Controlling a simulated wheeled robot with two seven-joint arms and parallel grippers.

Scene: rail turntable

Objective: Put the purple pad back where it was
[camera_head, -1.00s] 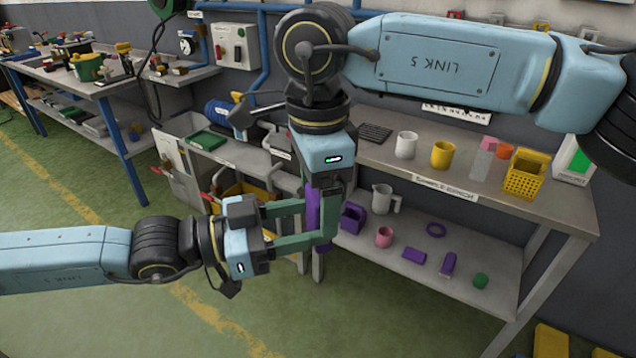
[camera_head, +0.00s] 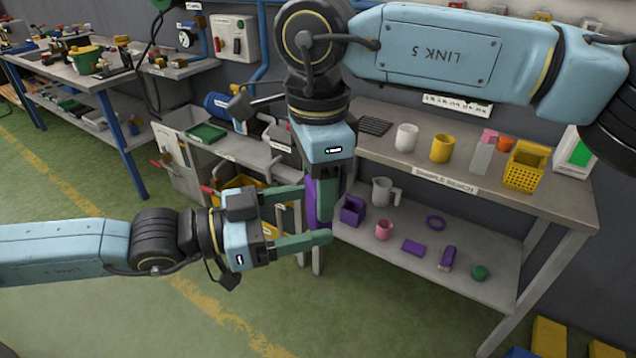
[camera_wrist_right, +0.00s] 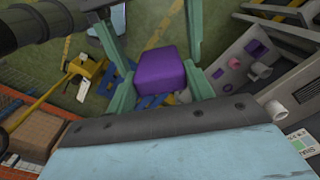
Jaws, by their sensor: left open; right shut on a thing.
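The purple pad (camera_head: 312,207) is held upright by my right gripper (camera_head: 319,205), which reaches down from above. In the right wrist view the pad (camera_wrist_right: 160,71) shows as a rounded purple block between green fingers. My left gripper (camera_head: 310,214) comes in from the left and is open. Its two green fingers are spread, one at the height of the pad and one lower. Whether the left fingers touch the pad I cannot tell. The pad is partly hidden by the right gripper's finger.
The sample bench (camera_head: 390,158) carries a white cup (camera_head: 405,138), a yellow cup (camera_head: 442,148) and a yellow basket (camera_head: 523,168). Its lower shelf (camera_head: 385,262) holds a purple bin (camera_head: 352,211), a pink cup (camera_head: 384,230) and a purple block (camera_head: 413,247). Green floor in front is clear.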

